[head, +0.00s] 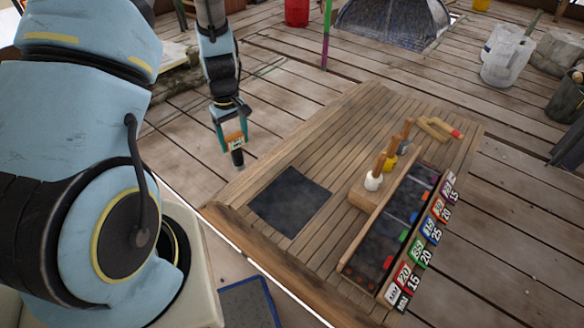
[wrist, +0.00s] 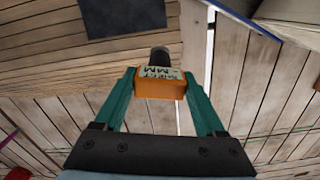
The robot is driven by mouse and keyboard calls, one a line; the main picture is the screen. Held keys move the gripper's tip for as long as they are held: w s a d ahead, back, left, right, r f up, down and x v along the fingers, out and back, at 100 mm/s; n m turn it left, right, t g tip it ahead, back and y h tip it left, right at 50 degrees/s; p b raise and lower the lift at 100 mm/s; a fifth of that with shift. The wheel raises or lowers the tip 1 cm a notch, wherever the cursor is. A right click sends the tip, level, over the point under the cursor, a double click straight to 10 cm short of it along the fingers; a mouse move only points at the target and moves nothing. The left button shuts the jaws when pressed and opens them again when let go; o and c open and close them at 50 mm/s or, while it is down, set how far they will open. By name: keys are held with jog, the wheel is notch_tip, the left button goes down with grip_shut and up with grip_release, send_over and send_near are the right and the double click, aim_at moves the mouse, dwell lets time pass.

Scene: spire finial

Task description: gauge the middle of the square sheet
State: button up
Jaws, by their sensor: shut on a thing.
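The square sheet (head: 289,200) is dark and lies flat near the left end of the wooden table. Part of it shows at the top of the wrist view (wrist: 124,14). My gripper (head: 233,136) is shut on an orange gauge (wrist: 160,88) with a pale lettered face and a dark round tip. The tip points down in the head view. The gripper and gauge appear above and left of the sheet in the head view, apart from it, by the table's left end. The gauge also shows in the head view (head: 235,143).
A long compartment tray (head: 347,268) with number cards along its side stands right of the sheet. A wooden block (head: 368,194) holds several handled tools. A wooden piece with a red end (head: 438,129) lies at the far end. A blue-edged mat (head: 247,304) lies below the table.

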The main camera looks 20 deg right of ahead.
jog(key=s+d+f+n+b, duration=0.1)
jog(key=s+d+f+b, duration=0.2)
jog(key=d+f, duration=0.3)
jog(key=s+d+f+n+b, duration=0.1)
jog(key=s+d+f+b, duration=0.3)
jog(key=d+f, duration=0.3)
jog(key=shift+d+f+n, duration=0.25)
jog(key=shift+d+n, duration=0.05)
jog(key=shift+d, duration=0.55)
jog(key=shift+f, duration=0.2)
jog(key=shift+f+b, duration=1.1)
jog(key=shift+f, duration=0.4)
dwell(0.7)
